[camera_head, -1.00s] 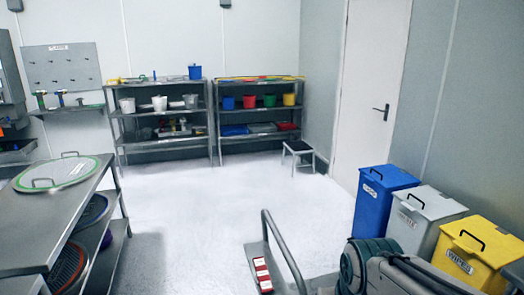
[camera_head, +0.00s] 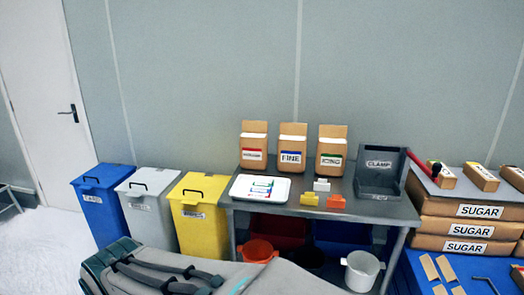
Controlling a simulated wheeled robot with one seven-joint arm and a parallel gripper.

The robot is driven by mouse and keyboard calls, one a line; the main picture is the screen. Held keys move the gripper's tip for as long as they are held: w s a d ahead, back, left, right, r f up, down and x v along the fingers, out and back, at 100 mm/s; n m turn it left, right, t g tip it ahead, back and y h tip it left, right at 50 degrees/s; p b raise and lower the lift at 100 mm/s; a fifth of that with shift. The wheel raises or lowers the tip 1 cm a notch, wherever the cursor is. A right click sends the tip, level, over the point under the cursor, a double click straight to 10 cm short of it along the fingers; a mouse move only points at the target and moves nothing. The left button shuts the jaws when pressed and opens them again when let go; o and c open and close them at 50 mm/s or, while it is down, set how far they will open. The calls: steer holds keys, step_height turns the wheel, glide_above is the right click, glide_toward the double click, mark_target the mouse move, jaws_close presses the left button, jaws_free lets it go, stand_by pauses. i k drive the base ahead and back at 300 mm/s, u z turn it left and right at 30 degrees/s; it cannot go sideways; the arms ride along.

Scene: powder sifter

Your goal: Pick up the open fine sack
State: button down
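The fine sack (camera_head: 292,148) is a brown paper sack with an open top and a white label with a blue strip reading FINE. It stands upright at the back of a grey metal table (camera_head: 395,207). It is the middle one of three similar sacks. To its left stands a sack with a red strip (camera_head: 253,147), its label too small to read. To its right stands the icing sack (camera_head: 331,151) with a green strip. The three sacks stand close together with small gaps. My gripper is not in view.
A white tray (camera_head: 242,187), small white, yellow and orange pieces, and a grey CLAMP bin (camera_head: 380,172) share the table. Boxes labelled SUGAR (camera_head: 472,228) are stacked to the right. Blue, grey and yellow lidded bins (camera_head: 200,230) stand to the left.

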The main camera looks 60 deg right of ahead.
mark_target(291, 150)
steer(key=z, duration=1.95)
steer(key=i, duration=2.15)
steer(key=z, duration=0.25)
